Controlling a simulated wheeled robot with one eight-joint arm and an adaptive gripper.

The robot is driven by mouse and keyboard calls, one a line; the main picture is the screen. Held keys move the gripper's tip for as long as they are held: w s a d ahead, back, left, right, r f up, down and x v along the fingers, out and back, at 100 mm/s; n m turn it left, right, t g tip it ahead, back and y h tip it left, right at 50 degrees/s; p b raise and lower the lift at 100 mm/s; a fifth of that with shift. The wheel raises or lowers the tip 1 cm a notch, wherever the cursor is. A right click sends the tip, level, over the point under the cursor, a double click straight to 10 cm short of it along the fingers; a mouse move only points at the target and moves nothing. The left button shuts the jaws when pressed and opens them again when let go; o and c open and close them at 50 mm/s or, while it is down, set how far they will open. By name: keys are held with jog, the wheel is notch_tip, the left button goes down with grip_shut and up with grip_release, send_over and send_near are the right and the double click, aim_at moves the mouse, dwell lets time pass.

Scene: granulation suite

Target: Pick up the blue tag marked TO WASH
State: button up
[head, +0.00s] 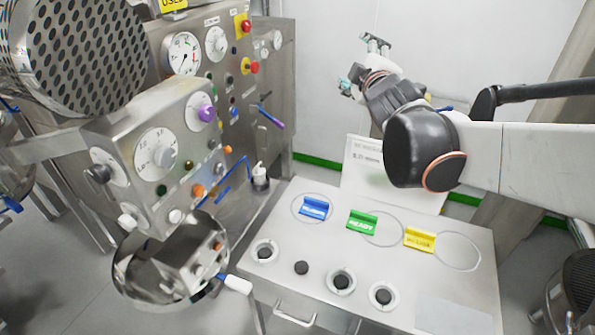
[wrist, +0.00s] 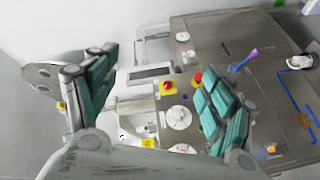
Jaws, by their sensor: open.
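The blue tag (head: 313,208) stands on the steel table (head: 455,292), within the left drawn circle; its white lettering is too small to read surely. A green tag (head: 362,221) stands to its right, at the middle circle's left edge. A yellow tag (head: 419,239) stands farther right, beside the right circle. My gripper (head: 360,65) is open and empty, high above and behind the table, well apart from the tags. In the wrist view its green-padded fingers (wrist: 158,88) are spread toward the control panel, and the blue tag does not show.
Several dark round pieces, some in pale rings (head: 341,281), line the table's front. A white sign (head: 362,166) stands behind the tags. The steel control panel (head: 222,85) and a control box (head: 157,150) rise at left. Another yellow tag (head: 173,5) is on the panel top.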

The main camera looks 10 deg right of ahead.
jog(key=w+a+n+t+y, duration=0.2)
jog(key=w+a+n+y, duration=0.2)
jog(key=w+n+y, duration=0.95)
jog(key=n+g+b, duration=0.3)
jog(key=n+g, duration=1.1)
jog(key=n, duration=1)
send_near(318, 209)
jog(key=shift+y, duration=0.45)
jog(key=d+r, duration=0.1)
jog(key=r, duration=0.1)
jog(key=s+d+r, duration=0.1)
jog(key=d+r, duration=0.1)
jog(key=shift+s+d+r, duration=0.1)
jog(key=shift+s+r, duration=0.05)
jog(key=shift+s, duration=0.05)
jog(key=shift+f, duration=0.3)
jog(key=b+x, duration=0.2)
jog(key=x, duration=0.6)
jog(key=b+x, duration=0.2)
jog(key=x, duration=0.3)
jog(key=shift+d+f, duration=0.1)
jog(key=shift+d, duration=0.05)
jog(key=shift+w+a, duration=0.15)
jog(key=shift+a, duration=0.15)
jog(key=c, duration=1)
